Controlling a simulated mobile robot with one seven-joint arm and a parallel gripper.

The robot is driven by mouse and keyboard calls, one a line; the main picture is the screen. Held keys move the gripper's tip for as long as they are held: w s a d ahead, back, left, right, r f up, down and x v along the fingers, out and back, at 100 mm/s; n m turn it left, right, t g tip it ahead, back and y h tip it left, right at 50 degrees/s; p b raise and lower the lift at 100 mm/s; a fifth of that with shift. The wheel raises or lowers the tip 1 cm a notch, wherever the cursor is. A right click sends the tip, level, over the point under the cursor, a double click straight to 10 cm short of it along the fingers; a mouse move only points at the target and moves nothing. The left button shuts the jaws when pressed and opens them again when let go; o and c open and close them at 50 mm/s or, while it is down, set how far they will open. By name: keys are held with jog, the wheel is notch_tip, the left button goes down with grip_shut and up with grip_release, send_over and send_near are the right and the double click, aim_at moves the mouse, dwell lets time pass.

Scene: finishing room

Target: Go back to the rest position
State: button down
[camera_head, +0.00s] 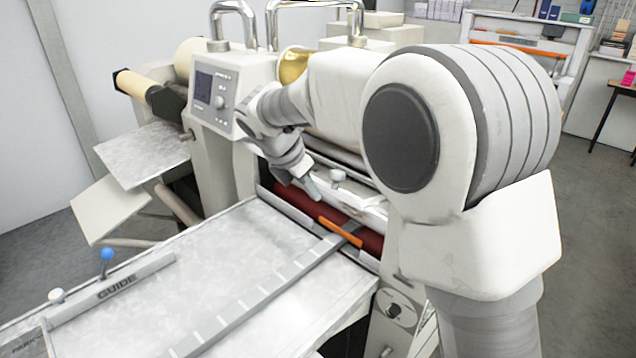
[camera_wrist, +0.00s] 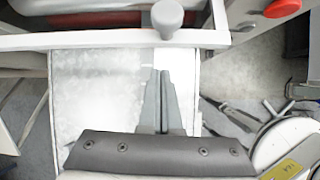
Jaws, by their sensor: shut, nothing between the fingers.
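My gripper (camera_head: 313,192) is at the infeed side of a large white machine (camera_head: 222,150), just above the dark red roller (camera_head: 352,222). In the wrist view its two grey fingers (camera_wrist: 161,76) lie together with nothing between them. A grey knob (camera_wrist: 167,17) on a white bar (camera_wrist: 110,40) appears just beyond the fingertips. That knob seems to be the pale one (camera_head: 337,175) right of my gripper in the head view. My arm reaches across the right half of the head view and hides part of the machine.
An orange strip (camera_head: 341,232) lies near the roller. A control panel (camera_head: 210,92) stands behind. A red button (camera_wrist: 282,8) shows in the wrist view. Shelves (camera_head: 530,30) stand back right.

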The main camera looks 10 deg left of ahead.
notch_tip(320, 180, up, 9)
jog(key=s, duration=0.1)
jog(key=s+d+r+m, duration=0.3)
jog(key=s+d+m, duration=0.4)
jog(key=d, duration=0.2)
jog(key=s+d+f+m+y, duration=0.1)
jog(key=s+d+f+m, duration=0.2)
jog(key=s+m, duration=0.3)
jog(key=s+d+f+m+y+b, duration=0.1)
jog(key=s+d+f+m, duration=0.2)
jog(key=s+d+m, duration=0.2)
jog(key=s+d+f+m+y, duration=0.1)
jog(key=s+d+f+m, duration=0.2)
jog(key=s+m, duration=0.6)
jog(key=shift+s+d+t, duration=0.3)
jog(key=shift+d+t, duration=0.1)
jog(key=shift+d, duration=0.45)
jog(key=shift+a, duration=0.2)
